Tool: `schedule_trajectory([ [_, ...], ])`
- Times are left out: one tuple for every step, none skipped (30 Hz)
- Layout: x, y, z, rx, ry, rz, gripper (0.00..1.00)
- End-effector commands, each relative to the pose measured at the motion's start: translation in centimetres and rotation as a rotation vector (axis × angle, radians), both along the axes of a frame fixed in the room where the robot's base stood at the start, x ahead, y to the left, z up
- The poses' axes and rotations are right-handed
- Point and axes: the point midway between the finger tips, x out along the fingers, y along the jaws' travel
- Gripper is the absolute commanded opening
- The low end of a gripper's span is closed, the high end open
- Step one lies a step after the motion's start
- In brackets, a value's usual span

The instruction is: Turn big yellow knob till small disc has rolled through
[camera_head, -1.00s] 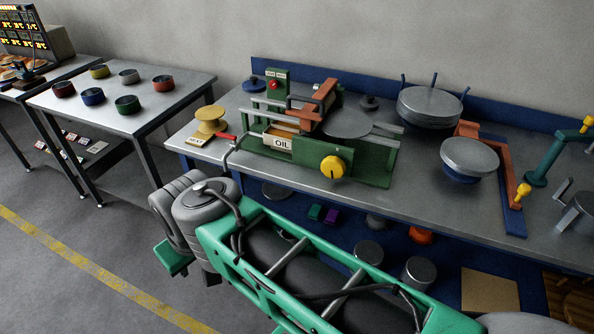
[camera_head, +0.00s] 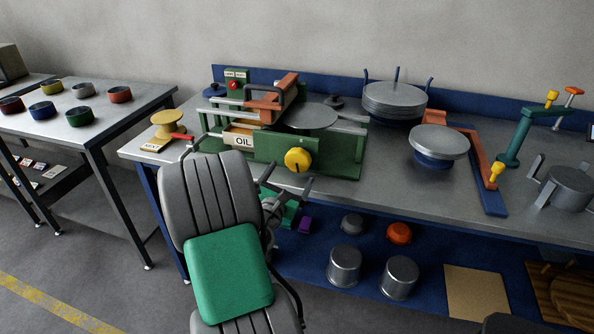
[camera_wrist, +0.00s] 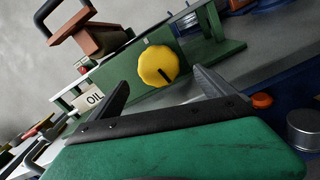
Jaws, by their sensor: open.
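The big yellow knob (camera_head: 298,160) is on the front face of the green machine (camera_head: 345,165). In the wrist view the knob (camera_wrist: 159,65) shows a dark pointer mark toward its lower right. A flat grey disc (camera_head: 308,117) lies on the machine's top, beside the orange-brown roller housing (camera_head: 268,103); its left edge is hidden there. My gripper (camera_wrist: 160,78) is open, its two dark fingers pointing toward the knob, one on either side in the wrist view. It appears a little short of the knob and empty. In the head view my arm partly hides the gripper.
A red-handled crank (camera_head: 183,137) and OIL tray (camera_head: 241,138) are at the machine's left. A stack of grey discs (camera_head: 395,98) and a round grey plate (camera_head: 439,142) stand to the right. Pots (camera_head: 345,265) sit on the lower shelf. A side table (camera_head: 130,118) holds several coloured bowls.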

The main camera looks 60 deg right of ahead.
Motion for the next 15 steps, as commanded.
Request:
schedule_trajectory([
  [0.0,-0.7,0.4,-0.002,0.001,-0.003,0.93],
  [0.1,-1.2,0.4,-0.001,-0.001,-0.002,0.93],
  [0.1,-1.9,0.5,-0.001,-0.002,-0.005,0.93],
  [0.2,-2.5,0.5,-0.002,-0.003,-0.004,0.93],
  [0.3,-3.2,0.5,0.0,-0.004,-0.003,0.93],
  [0.4,-3.9,0.5,0.0,-0.005,-0.003,0.93],
  [0.5,-4.5,0.5,0.0,-0.005,-0.004,0.93],
  [0.6,-5.1,0.5,0.0,-0.006,-0.004,0.93],
  [0.7,-5.7,0.4,0.001,-0.006,-0.003,0.93],
  [0.8,-6.1,0.4,0.001,-0.006,-0.002,0.93],
  [0.9,-6.4,0.4,0.0,-0.006,-0.002,0.93],
  [1.0,-6.7,0.4,0.0,-0.007,-0.001,0.93],
  [1.0,-6.9,0.3,0.001,-0.006,0.0,0.93],
  [1.0,-7.0,0.3,0.001,-0.006,0.0,0.93],
  [1.1,-7.1,0.3,0.0,-0.006,0.001,0.93],
])
